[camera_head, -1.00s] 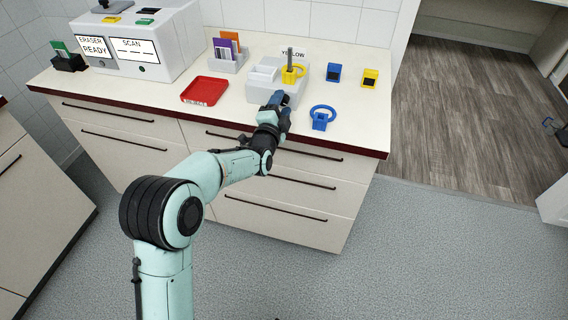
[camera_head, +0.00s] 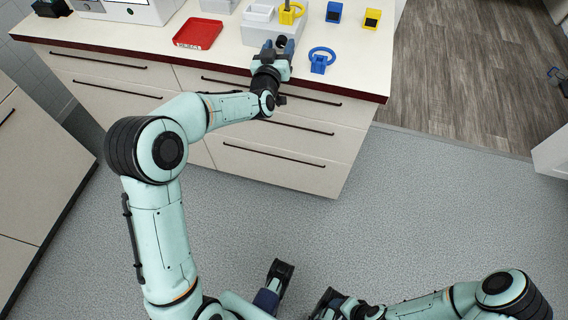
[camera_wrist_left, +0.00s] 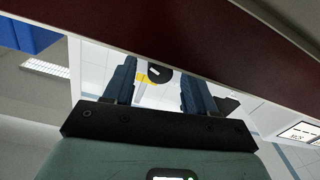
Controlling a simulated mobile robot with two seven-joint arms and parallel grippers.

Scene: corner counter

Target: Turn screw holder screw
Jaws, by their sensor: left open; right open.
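A light grey holder block (camera_head: 256,36) stands near the counter's front edge in the head view. A yellow ring clamp (camera_head: 287,17) sits on it around an upright grey rod, cut off at the top. A small dark round knob (camera_head: 281,41) shows at the block's front, between my left gripper's fingers. My left gripper (camera_head: 280,46) is open in front of the block; I cannot tell whether it touches the knob. The left wrist view shows its blue fingers (camera_wrist_left: 163,85) apart, with a dark round part (camera_wrist_left: 160,75) between them. My right gripper (camera_head: 320,301) is low, far from the counter.
A red tray (camera_head: 198,34) lies left of the holder. A blue ring piece (camera_head: 320,60) lies to its right near the edge. A blue block (camera_head: 334,12) and a yellow block (camera_head: 371,19) stand further back. The dark red counter edge (camera_head: 150,60) runs beneath my left wrist.

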